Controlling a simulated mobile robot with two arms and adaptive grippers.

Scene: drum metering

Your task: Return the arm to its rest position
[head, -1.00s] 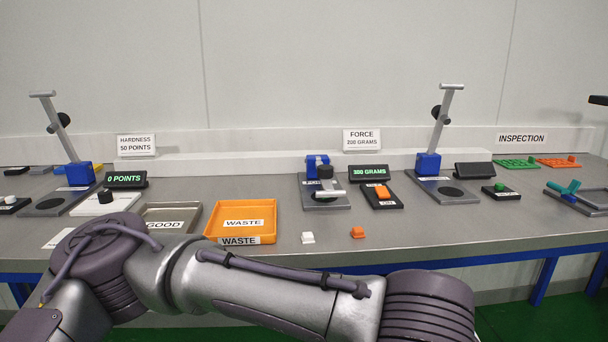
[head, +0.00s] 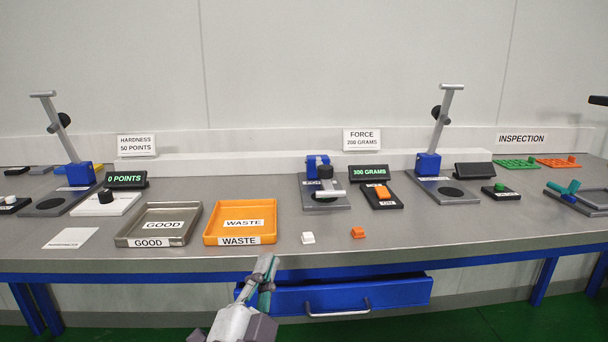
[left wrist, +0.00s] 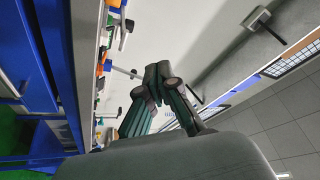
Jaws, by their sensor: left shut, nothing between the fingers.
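My left gripper (head: 268,262) is in front of the bench's front edge in the head view, low and near the middle, pointing up and away. It is shut and holds nothing. My right gripper is not in view.
The grey bench (head: 340,248) spans the view, with a blue drawer (head: 380,296) below its front edge, near my gripper. The GOOD tray (head: 130,238), orange WASTE tray (head: 208,228), white block (head: 308,238) and orange block (head: 358,232) stand near the front.

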